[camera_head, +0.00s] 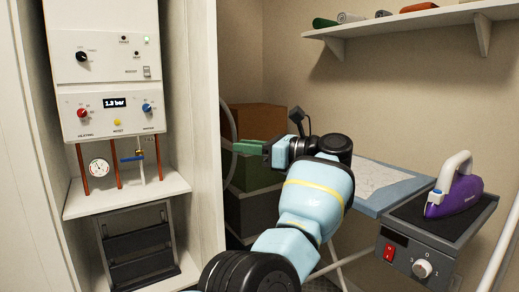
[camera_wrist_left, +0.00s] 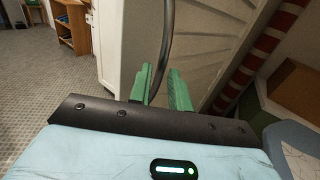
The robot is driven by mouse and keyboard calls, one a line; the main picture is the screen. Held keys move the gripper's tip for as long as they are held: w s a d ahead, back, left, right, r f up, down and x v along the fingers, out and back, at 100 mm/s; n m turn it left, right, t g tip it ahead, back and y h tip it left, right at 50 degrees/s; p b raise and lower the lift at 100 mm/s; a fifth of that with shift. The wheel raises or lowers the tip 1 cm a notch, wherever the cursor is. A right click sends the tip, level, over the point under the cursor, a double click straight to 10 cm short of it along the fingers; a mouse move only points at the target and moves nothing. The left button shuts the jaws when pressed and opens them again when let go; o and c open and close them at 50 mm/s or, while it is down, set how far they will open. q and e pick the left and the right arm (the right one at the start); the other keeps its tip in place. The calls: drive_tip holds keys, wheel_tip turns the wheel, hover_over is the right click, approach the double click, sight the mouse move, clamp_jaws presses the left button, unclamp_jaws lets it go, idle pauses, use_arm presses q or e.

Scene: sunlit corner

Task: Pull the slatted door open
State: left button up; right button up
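The white slatted door (camera_wrist_left: 222,42) fills the upper middle of the left wrist view, with its slatted face towards my gripper. In the head view its slatted face is hidden, as it faces right. A curved grey metal handle (camera_wrist_left: 168,42) stands out from it and also shows in the head view (camera_head: 231,120). My left gripper (camera_wrist_left: 162,88) has its green fingers on either side of the handle, with a gap visible, so it looks open around it. In the head view the left gripper (camera_head: 248,148) points left at the handle. My right gripper is not in view.
A white cabinet (camera_head: 205,120) holds a boiler (camera_head: 105,60) and a gauge (camera_head: 99,167). Stacked boxes (camera_head: 255,120) stand behind my gripper. At right are an ironing board (camera_head: 400,190), a purple iron (camera_head: 457,195) and a wall shelf (camera_head: 430,18). The wrist view shows open floor (camera_wrist_left: 45,75) at left.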

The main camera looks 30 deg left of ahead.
use_arm(q)
drive_tip(key=shift+b+v, duration=0.5)
drive_tip(key=shift+v, duration=1.6)
